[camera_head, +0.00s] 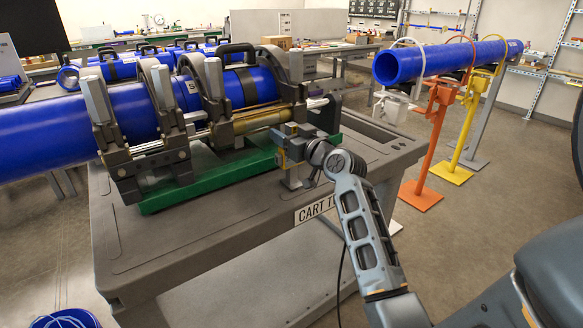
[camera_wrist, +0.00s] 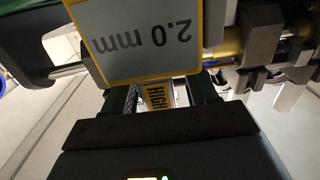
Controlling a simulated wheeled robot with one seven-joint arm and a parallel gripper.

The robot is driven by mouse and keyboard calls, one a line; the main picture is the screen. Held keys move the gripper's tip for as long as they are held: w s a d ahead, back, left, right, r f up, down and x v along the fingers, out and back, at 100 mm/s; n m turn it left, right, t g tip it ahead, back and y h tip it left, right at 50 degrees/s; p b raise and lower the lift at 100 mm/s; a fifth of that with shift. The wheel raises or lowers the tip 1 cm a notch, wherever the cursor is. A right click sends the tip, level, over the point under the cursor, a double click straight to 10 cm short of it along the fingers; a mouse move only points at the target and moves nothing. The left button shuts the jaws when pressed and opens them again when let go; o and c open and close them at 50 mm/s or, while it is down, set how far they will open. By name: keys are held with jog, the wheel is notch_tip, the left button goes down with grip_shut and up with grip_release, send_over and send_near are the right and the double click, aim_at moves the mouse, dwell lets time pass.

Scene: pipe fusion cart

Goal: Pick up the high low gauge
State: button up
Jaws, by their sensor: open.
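The high low gauge shows close up in the wrist view, with a grey, yellow-edged display plate (camera_wrist: 143,42) reading "2.0 mm" upside down. A narrow yellow strip marked "HIGH" (camera_wrist: 158,97) runs from the plate toward my gripper (camera_wrist: 163,104). My gripper is open, with one dark finger on each side of this strip; I cannot tell whether either finger touches it. In the head view the gauge is small, a grey and yellow shape (camera_head: 282,150) at the cart's right part, beside the fusion machine. My gripper (camera_head: 300,150) partly hides it there.
The fusion machine on its green base (camera_head: 215,178) clamps a blue pipe (camera_head: 45,130) on the grey cart (camera_head: 215,245), close to the left of my gripper. Another blue pipe (camera_head: 450,57) rests on orange (camera_head: 430,150) and yellow (camera_head: 460,140) stands. The cart's front top is clear.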

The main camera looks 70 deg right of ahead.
jog(key=shift+c, duration=0.3)
grip_shut()
dwell(0.4)
